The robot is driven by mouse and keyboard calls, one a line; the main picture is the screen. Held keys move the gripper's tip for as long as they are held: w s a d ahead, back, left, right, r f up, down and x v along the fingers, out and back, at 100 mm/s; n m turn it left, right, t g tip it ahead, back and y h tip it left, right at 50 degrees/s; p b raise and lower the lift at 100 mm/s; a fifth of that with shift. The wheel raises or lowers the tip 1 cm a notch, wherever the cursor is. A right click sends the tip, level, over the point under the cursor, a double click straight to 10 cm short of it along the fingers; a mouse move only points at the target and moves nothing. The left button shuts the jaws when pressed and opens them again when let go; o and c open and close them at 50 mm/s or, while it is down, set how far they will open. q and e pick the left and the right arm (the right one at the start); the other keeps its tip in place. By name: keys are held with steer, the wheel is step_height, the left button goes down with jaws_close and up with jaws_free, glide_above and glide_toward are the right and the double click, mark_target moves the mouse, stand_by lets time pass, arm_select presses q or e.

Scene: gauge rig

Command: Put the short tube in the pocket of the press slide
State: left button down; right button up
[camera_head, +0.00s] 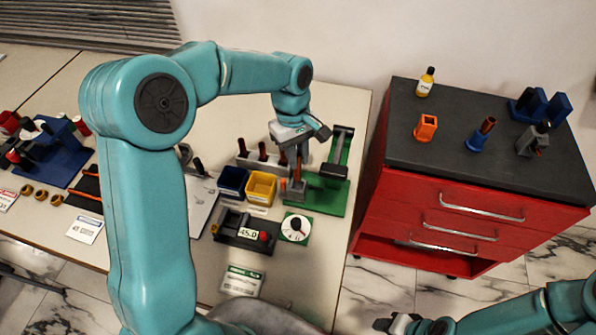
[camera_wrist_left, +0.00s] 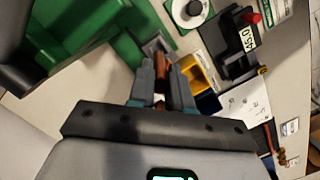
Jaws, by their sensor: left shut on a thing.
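My left gripper (camera_head: 298,176) points down over the green press (camera_head: 325,200) at the right end of the table. In the left wrist view its two fingers (camera_wrist_left: 163,82) are shut on the short tube (camera_wrist_left: 160,66), which is copper-brown. The grey press slide (camera_wrist_left: 153,46) lies just beyond the tube's far end; I cannot tell whether the tube is inside its pocket or above it. In the head view the slide (camera_head: 297,196) shows below the fingers, and the tube is mostly hidden. My right gripper (camera_head: 410,325) is at the bottom edge, away from the press, its jaw state unclear.
A rack (camera_head: 246,160) with several brown tubes stands behind blue (camera_head: 232,180) and yellow (camera_head: 262,186) bins. A readout gauge (camera_head: 245,233) and a white dial (camera_head: 295,228) sit in front. A red cabinet (camera_head: 440,215) stands right, across a gap.

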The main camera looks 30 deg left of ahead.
mark_target(298, 179)
arm_select(q)
step_height(298, 179, down, 7)
steer(key=shift+w+a+f, duration=0.1)
steer(key=shift+w+f, duration=0.05)
stand_by(0.4)
steer(key=shift+f, duration=0.15)
steer(key=c, duration=1.1)
jaws_free()
steer(key=shift+o, duration=0.2)
